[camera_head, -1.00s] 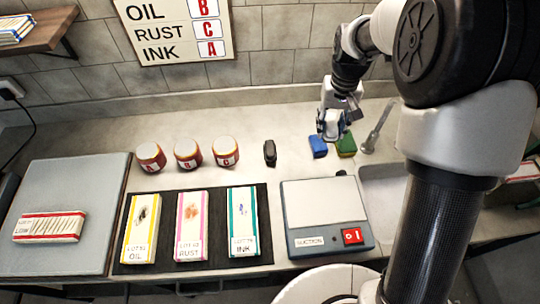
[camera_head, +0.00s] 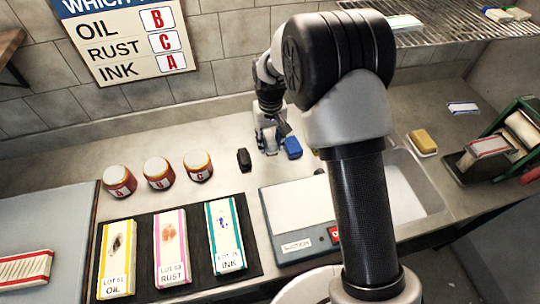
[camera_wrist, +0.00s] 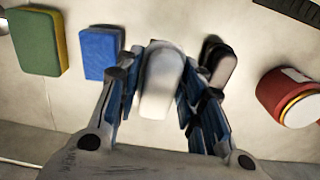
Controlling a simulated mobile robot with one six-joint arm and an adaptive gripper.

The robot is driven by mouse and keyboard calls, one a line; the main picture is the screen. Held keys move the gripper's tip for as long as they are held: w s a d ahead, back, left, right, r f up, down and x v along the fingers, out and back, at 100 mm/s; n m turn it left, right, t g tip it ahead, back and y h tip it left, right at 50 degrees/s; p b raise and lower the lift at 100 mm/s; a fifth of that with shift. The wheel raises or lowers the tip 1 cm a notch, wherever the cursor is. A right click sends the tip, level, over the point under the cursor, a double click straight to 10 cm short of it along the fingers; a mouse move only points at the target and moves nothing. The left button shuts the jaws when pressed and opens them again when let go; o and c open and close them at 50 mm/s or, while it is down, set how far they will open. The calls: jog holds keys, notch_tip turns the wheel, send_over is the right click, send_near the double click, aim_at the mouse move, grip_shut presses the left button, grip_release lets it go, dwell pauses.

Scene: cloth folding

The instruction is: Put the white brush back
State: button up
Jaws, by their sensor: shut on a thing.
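My gripper (camera_wrist: 156,95) is shut on the white brush (camera_wrist: 161,82), a pale, rounded block between the fingers in the wrist view. In the head view my gripper (camera_head: 268,143) is low over the back of the counter, between a black brush (camera_head: 244,160) and a blue block (camera_head: 292,147). The wrist view shows the blue block (camera_wrist: 100,54) left of the white brush and the black brush (camera_wrist: 219,62) right of it, both apart from it. I cannot tell whether the white brush touches the counter.
A green and yellow sponge (camera_wrist: 38,40) lies beyond the blue block. Three red jars (camera_head: 157,173) stand left of the black brush. Three cloths (camera_head: 171,248) lie on a dark mat. A suction box (camera_head: 300,218) and sink (camera_head: 408,192) are to the right.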

aim_at(270, 160)
jog(key=shift+f+b, duration=0.7)
jog(key=shift+f, duration=2.3)
jog(key=shift+f, duration=0.2)
jog(key=o, duration=1.2)
jog(key=shift+r, duration=0.1)
notch_tip(270, 160, up, 12)
jog(key=p, duration=0.3)
jog(key=shift+r+p, duration=0.25)
jog(key=shift+p, duration=0.05)
